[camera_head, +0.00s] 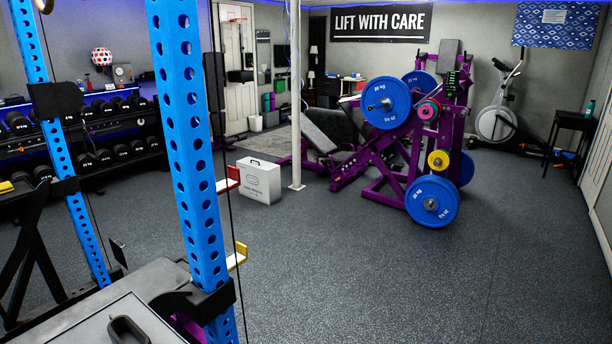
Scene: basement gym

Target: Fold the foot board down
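No part in the camera_head view can be told for certain as the foot board. A purple plate-loaded machine (372,183) stands at centre right, with an inclined dark padded bench (333,128) on its left side. A dark flat panel (448,56) stands upright at its top; I cannot tell whether this is the foot board. A grey flat surface (95,290) with a black recessed piece (127,330) fills the lower left, partly hidden by a blue post. Neither of my grippers shows.
Blue perforated rack posts (192,150) stand close at left, with a red ledge (229,180) and a yellow ledge (238,257) beside the nearer one. A white box (260,182) and a thin white pole (296,110) stand beyond. The floor at front right is clear.

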